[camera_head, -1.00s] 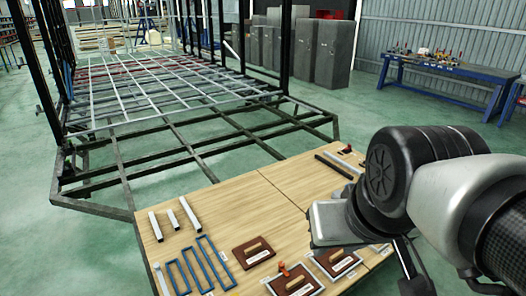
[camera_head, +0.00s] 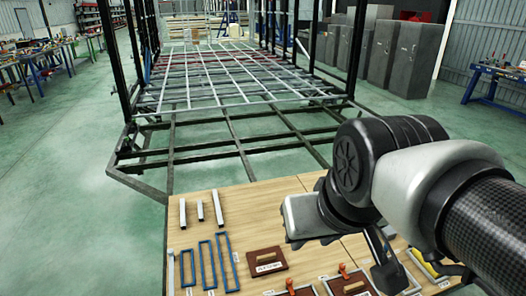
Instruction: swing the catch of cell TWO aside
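Brown cell covers lie along the near side of the wooden table. One white-framed cover (camera_head: 304,291) at the bottom edge has an orange catch (camera_head: 291,284) on it. A second framed cover (camera_head: 350,286) to its right has another orange catch (camera_head: 343,269). The cell labels are too small to read, so I cannot tell which is cell TWO. My gripper (camera_head: 388,272) seems to be the dark part hanging below my wrist, just right of the second cover. Its fingertips are not clear, and I cannot see whether it is open. My arm hides part of the table's right side.
Blue frames (camera_head: 206,264) and pale bars (camera_head: 200,210) lie further left. A yellow item (camera_head: 428,266) is right of my gripper. The dark trailer chassis (camera_head: 150,155) stands beyond the table (camera_head: 265,200).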

